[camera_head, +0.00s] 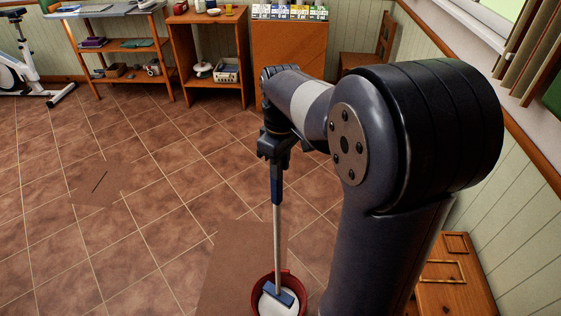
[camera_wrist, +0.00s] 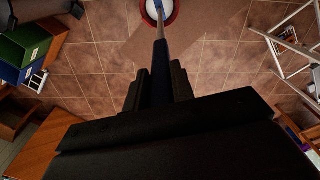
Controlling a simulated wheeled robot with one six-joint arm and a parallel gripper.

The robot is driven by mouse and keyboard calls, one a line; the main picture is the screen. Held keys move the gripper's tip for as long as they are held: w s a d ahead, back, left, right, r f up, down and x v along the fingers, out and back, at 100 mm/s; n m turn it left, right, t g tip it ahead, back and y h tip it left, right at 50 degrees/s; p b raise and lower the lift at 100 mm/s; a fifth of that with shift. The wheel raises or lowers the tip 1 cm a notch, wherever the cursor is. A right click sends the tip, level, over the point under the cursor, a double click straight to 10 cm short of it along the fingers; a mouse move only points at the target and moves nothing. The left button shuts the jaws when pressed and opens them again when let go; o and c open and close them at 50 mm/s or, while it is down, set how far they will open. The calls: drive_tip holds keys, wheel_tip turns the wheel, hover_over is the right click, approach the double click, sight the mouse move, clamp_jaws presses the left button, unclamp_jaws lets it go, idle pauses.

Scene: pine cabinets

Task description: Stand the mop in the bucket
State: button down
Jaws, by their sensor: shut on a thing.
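The mop (camera_head: 278,235) hangs upright from my gripper (camera_head: 275,155), which is shut on the blue grip at the top of its handle. The mop's blue head (camera_head: 277,294) shows inside the round opening of the red bucket (camera_head: 256,297), over a white area in it. I cannot tell whether the head touches the bottom. In the wrist view the handle (camera_wrist: 161,62) runs from between my fingers (camera_wrist: 159,88) to the red bucket (camera_wrist: 176,12) at the top edge. The bucket's lower part is cut off in the head view.
Wooden shelves (camera_head: 125,45) and cabinets (camera_head: 290,50) line the back. A wooden cabinet (camera_head: 455,280) stands at right.

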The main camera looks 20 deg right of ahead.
sight(281, 182)
drive_tip(key=shift+f+b, duration=5.15)
drive_tip(key=shift+f, duration=3.25)
drive_tip(key=c, duration=1.1)
unclamp_jaws()
drive_tip(key=shift+f, duration=0.1)
wheel_tip(281, 182, up, 11)
drive_tip(key=shift+d+f+p, duration=0.1)
drive_tip(key=shift+p, duration=0.4)
